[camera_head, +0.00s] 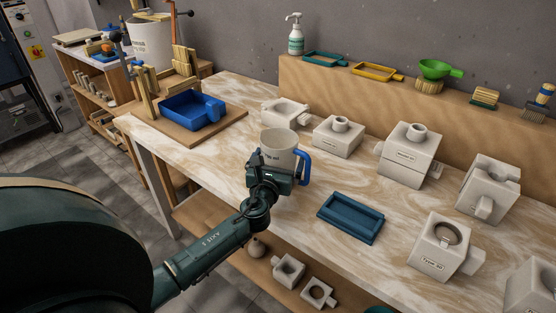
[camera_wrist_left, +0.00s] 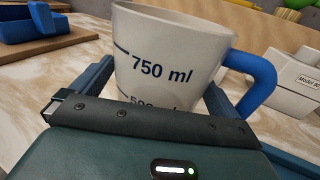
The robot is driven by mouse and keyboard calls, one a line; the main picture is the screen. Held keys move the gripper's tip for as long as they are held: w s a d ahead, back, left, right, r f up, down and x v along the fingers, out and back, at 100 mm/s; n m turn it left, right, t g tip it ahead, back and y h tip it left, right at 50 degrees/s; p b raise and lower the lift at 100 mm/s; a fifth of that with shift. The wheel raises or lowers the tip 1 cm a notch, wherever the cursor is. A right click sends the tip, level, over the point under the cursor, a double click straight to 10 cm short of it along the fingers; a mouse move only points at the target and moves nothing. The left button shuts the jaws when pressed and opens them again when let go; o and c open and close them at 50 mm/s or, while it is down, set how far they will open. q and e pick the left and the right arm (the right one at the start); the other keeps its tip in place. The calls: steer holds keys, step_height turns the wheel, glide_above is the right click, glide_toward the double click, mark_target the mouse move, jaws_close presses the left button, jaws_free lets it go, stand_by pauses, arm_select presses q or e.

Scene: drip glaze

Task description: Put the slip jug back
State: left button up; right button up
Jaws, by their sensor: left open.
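The slip jug (camera_head: 279,143) is a white measuring jug with a blue handle. It stands upright on the marbled worktop near its front edge, handle to the right. In the left wrist view the jug (camera_wrist_left: 165,55) shows "750 ml" and a partly hidden lower mark. My left gripper (camera_head: 271,166) is at the near side of the jug. In the left wrist view its open fingers (camera_wrist_left: 158,92) lie on either side of the jug; whether they touch it I cannot tell. The jug's base is hidden behind the gripper. My right gripper is out of view.
A teal tray (camera_head: 350,218) lies right of the jug. White molds (camera_head: 407,155) stand behind and to the right. A blue tray (camera_head: 192,111) sits on a wooden board (camera_head: 226,127) at left. A raised shelf (camera_head: 360,97) runs along the back. Bare worktop lies between jug and teal tray.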

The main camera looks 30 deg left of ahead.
arm_select(q)
steer(key=shift+r, duration=0.2)
steer(key=v, duration=1.2)
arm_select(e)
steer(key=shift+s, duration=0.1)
arm_select(q)
steer(key=shift+s+n, duration=0.15)
steer(key=shift+n, duration=0.15)
steer(key=s+d+f+n+g, duration=0.1)
steer(key=s+f+n+g, duration=0.3)
steer(key=n, duration=0.6)
steer(key=s+d+f+n+g, duration=0.1)
steer(key=s+f+n+g, duration=0.2)
steer(key=s+n+g, duration=0.5)
steer(key=s+d+n+g+h, duration=0.2)
steer(key=s+d+n+h, duration=0.4)
steer(key=s+d+n, duration=0.5)
steer(key=w+d+f+t+h+p, duration=0.2)
steer(key=w+d+t+h+p, duration=0.1)
steer(key=w+t, duration=0.4)
steer(key=shift+w+d+f+p, duration=0.3)
steer(key=shift+d+p, duration=0.3)
steer(key=shift+p, duration=0.5)
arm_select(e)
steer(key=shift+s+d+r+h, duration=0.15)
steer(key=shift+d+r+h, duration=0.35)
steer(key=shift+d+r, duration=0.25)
